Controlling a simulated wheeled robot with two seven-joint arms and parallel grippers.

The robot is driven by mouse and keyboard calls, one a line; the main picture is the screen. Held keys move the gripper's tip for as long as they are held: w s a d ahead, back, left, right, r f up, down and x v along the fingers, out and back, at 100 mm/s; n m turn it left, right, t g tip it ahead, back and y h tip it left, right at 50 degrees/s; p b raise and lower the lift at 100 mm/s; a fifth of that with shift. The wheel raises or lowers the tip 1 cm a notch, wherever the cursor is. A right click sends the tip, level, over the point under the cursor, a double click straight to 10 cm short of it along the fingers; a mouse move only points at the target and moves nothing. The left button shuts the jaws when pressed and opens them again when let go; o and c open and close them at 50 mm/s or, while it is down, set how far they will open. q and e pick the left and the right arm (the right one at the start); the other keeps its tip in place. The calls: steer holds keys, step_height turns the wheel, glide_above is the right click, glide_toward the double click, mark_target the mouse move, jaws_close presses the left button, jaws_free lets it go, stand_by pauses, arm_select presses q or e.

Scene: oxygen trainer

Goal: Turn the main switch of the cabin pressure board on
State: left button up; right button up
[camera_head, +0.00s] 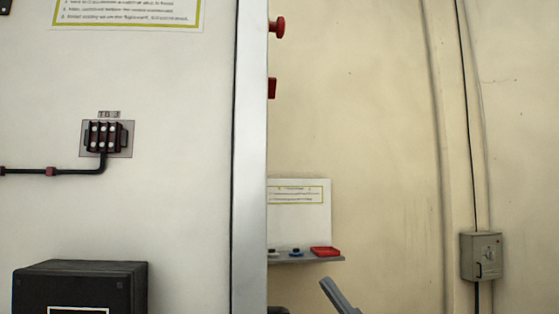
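No board in the head view can be read as the cabin pressure board, and I cannot tell which part is its main switch. A grey wall box (481,256) with a round part and a small dark handle on its front hangs at the right, with a cable running into its top. Neither of my grippers can be made out in this view.
A grey shelf (306,259) holds a red item (325,251) and small blue and dark items below a sign (299,194). A black box (80,287) stands lower left. A metal edge (249,160) divides the walls. A slanted grey bar (340,297), unidentified, rises at the bottom.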

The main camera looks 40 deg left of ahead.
mark_target(273, 90)
arm_select(q)
steer(key=w+r+n+t+p, duration=0.3)
steer(key=r+t, duration=0.2)
steer(key=r, duration=0.4)
steer(key=w+r+n+t+h+p, duration=0.1)
steer(key=w+r+n+t+p, duration=0.2)
steer(key=r+t, duration=0.3)
step_height(273, 90, up, 4)
steer(key=shift+w+n, duration=0.2)
steer(key=shift+n, duration=0.2)
arm_select(e)
steer(key=s+d+f+g+h, duration=0.1)
steer(key=s+f+g+h, duration=0.1)
steer(key=s+f+g, duration=0.8)
step_height(273, 90, down, 7)
steer(key=shift+s+d+f, duration=0.15)
steer(key=shift+s+d, duration=0.25)
steer(key=shift+s, duration=0.6)
arm_select(q)
steer(key=shift+r, duration=0.1)
